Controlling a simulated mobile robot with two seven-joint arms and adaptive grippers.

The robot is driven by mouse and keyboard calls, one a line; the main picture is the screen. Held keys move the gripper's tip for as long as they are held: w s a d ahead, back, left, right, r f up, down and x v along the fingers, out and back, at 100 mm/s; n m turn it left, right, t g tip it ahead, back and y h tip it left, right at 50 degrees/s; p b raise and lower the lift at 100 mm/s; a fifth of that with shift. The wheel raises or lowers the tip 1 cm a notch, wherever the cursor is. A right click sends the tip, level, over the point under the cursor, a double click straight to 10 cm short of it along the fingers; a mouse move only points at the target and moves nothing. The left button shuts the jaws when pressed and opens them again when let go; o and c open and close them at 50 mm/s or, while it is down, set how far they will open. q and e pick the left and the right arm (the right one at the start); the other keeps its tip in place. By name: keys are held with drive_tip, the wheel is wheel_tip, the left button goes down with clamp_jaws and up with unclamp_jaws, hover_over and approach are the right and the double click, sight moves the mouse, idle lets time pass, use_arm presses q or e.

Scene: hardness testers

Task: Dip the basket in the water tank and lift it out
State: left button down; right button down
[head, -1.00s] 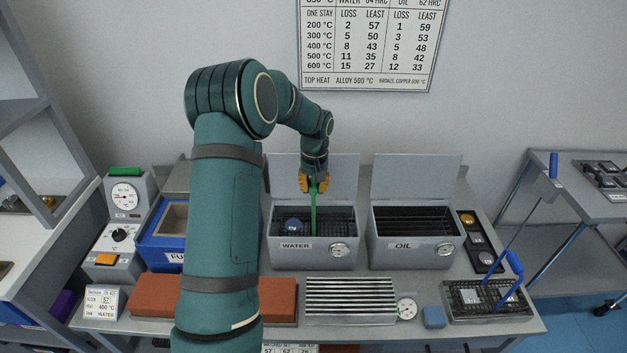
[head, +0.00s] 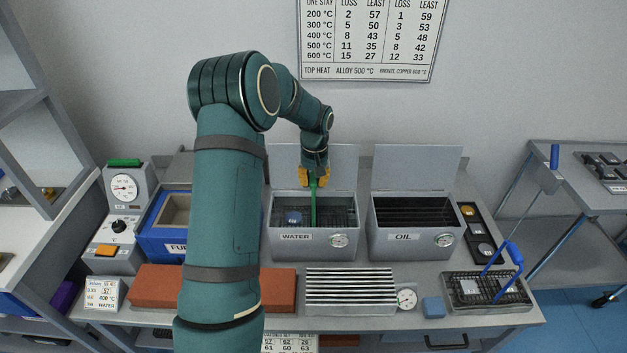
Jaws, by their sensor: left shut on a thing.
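The grey water tank (head: 337,255), labelled WATER, stands open at the middle of the bench, with its lid raised behind it. My left gripper (head: 314,180), with yellow fingers, is above the tank and shut on the upper part of a green upright handle (head: 314,207). The handle runs down into the tank to a dark mesh basket (head: 340,216). The basket is inside the tank, below the rim; its lower part is hidden by the front wall. A blue piece (head: 293,217) shows at the basket's left. My right gripper is not in view.
The open oil tank (head: 412,244) stands close on the right. A blue furnace box (head: 160,243) is on the left. In front are red bricks (head: 157,280), a ribbed metal block (head: 350,287), a dial gauge (head: 407,298) and a blue-handled basket (head: 487,293).

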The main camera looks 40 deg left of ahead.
use_arm(q)
drive_tip(key=shift+r, duration=0.45)
drive_tip(key=shift+f, duration=0.15)
drive_tip(key=shift+f+b, duration=0.3)
drive_tip(key=shift+f, duration=0.5)
drive_tip(key=shift+r, duration=0.15)
drive_tip(key=shift+r+p, duration=0.65)
drive_tip(key=shift+r, duration=0.15)
drive_tip(key=shift+f, duration=0.2)
drive_tip(key=shift+f+b, duration=0.5)
drive_tip(key=shift+f, duration=0.25)
drive_tip(key=shift+r, duration=0.2)
